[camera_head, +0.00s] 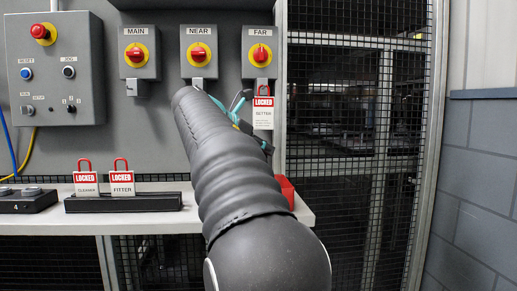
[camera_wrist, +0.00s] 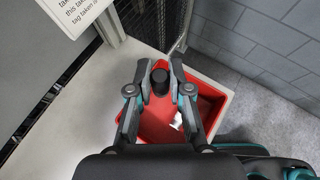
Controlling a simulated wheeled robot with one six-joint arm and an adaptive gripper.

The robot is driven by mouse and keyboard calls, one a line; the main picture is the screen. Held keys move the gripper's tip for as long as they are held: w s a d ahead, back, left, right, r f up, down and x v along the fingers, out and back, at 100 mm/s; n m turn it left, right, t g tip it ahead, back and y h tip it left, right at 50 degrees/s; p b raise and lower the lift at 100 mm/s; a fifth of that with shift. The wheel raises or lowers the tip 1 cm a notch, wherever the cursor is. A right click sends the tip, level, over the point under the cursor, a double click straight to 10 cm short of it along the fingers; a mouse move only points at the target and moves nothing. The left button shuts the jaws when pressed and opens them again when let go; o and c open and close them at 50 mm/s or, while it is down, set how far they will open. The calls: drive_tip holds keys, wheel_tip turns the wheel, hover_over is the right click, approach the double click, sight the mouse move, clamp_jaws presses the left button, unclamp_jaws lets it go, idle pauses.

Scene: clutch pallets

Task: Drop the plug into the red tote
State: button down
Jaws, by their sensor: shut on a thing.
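In the wrist view my gripper (camera_wrist: 159,68) is shut on the plug (camera_wrist: 160,83), a short dark cylinder between the two fingertips. The red tote (camera_wrist: 222,110) lies below the gripper and plug, open side up. The plug appears over the tote's opening, but its height above it is hard to tell. A small white patch (camera_wrist: 177,121) shows inside the tote. In the head view only a red corner of the tote (camera_head: 286,190) shows at the bench's right end, behind my arm. My gripper (camera_head: 243,104) is mostly hidden there by my arm, and the plug is hidden.
A locked tag marked SETTER (camera_head: 263,112) hangs below the FAR switch (camera_head: 260,55). Two more locked tags, CLEANER (camera_head: 87,183) and FITTER (camera_head: 122,183), stand in a black rack (camera_head: 95,203). A mesh fence (camera_head: 350,130) and a grey block wall (camera_head: 484,190) bound the right side.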

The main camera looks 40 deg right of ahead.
drive_tip(key=shift+d+f+b, duration=0.15)
drive_tip(key=shift+f+b, duration=0.7)
drive_tip(key=shift+f, duration=0.05)
wheel_tip(320, 180, down, 4)
drive_tip(key=b, duration=0.5)
drive_tip(key=shift+s+r, duration=0.1)
drive_tip(key=c, duration=1)
unclamp_jaws()
drive_tip(key=v, duration=1.2)
